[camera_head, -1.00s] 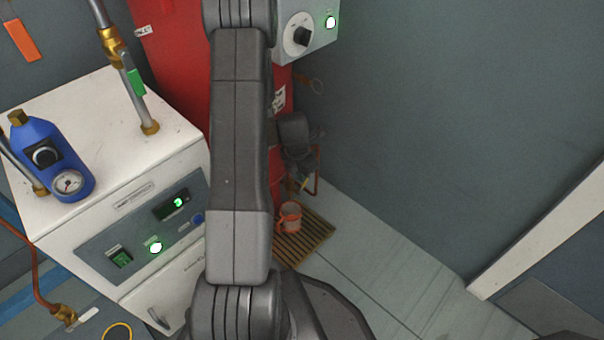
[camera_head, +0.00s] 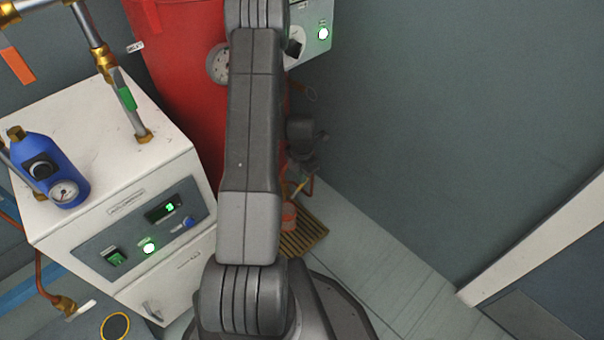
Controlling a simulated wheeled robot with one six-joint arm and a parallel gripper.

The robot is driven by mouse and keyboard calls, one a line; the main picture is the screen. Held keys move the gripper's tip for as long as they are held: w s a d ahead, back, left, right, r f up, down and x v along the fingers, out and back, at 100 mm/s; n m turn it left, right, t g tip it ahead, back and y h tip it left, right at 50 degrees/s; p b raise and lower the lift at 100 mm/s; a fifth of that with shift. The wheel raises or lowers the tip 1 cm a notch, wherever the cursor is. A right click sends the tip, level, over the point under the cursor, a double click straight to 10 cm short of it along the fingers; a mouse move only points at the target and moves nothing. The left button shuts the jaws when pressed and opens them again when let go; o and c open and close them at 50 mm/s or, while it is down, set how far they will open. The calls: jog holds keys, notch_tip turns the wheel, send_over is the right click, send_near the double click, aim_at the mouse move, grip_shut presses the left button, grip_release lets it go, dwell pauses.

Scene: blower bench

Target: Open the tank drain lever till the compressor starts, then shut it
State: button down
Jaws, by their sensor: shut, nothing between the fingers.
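The red tank (camera_head: 185,80) stands behind my arm, its right side largely covered. A small yellow piece (camera_head: 299,188), perhaps the drain lever's handle, shows low at the tank's right side; its exact position is unclear. My gripper (camera_head: 303,168) is a dark, small shape just above that piece, partly hidden behind my arm. It looks shut and empty; I cannot tell whether it touches the yellow piece. A grey control box (camera_head: 316,42) at the top has a lit green lamp (camera_head: 323,34) and a dark knob partly covered by my arm. A round gauge (camera_head: 218,63) shows on the tank.
A white dryer cabinet (camera_head: 185,262) with green lights stands at left, with pipes and a blue filter (camera_head: 45,165) above. A red mug (camera_head: 289,217) stands on a wooden slatted mat (camera_head: 308,240) below the tank. The floor at right (camera_head: 385,260) is clear.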

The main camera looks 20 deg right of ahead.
jog(key=shift+w+d+f+b, duration=0.25)
jog(key=shift+d+f, duration=0.25)
jog(key=shift+d, duration=0.05)
jog(key=shift+w+d+f+b, duration=0.2)
jog(key=shift+d+f, duration=0.3)
jog(key=shift+d, duration=0.05)
